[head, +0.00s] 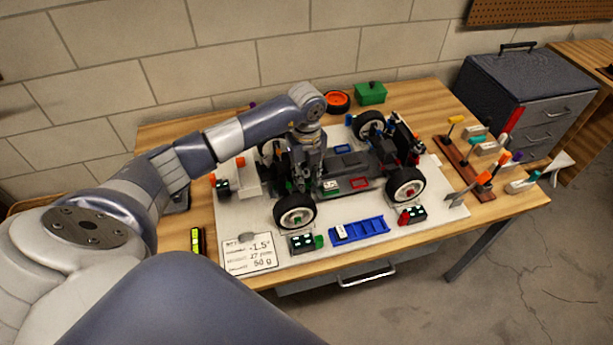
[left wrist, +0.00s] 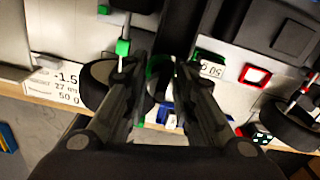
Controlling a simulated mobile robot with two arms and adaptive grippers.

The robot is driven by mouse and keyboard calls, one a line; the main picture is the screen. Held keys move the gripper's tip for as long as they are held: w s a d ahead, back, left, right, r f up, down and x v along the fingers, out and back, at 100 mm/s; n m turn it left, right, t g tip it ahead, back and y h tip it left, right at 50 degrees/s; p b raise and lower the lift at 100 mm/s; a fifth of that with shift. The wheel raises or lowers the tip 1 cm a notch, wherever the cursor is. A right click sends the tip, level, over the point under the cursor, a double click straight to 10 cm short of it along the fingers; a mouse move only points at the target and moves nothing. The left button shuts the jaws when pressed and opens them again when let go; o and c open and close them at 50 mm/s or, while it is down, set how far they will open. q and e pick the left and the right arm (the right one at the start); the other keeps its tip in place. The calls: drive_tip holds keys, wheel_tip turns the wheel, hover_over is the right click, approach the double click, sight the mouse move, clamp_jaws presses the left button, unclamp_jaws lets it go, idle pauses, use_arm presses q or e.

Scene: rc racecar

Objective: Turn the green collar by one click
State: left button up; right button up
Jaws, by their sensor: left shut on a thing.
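The RC car (head: 345,165) stands on a white mat in the middle of the bench. My left gripper (head: 303,178) reaches down over the car's left end, behind the near left wheel. In the left wrist view, its fingers (left wrist: 163,82) point down and close around a dark rounded part with a green edge, which seems to be the green collar (left wrist: 152,68). The fingers hide much of it. A separate green piece (left wrist: 123,47) sits on a thin rod just left of the fingers. My right gripper is not in view.
A card reading -1.5° (head: 250,254) lies at the mat's front left. A wooden tool rack (head: 468,172) stands right; an orange ring (head: 337,101) and green box (head: 370,93) sit behind.

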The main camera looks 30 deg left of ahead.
use_arm(q)
drive_tip(key=m+b, duration=0.1)
drive_tip(key=m, duration=0.2)
drive_tip(key=shift+a+f+b, duration=0.1)
drive_tip(key=shift+b, duration=0.2)
drive_tip(key=shift+m, duration=0.6)
drive_tip(key=o, duration=1.1)
drive_tip(key=shift+c, duration=0.2)
wheel_tip(320, 180, up, 12)
drive_tip(key=shift+r, duration=0.15)
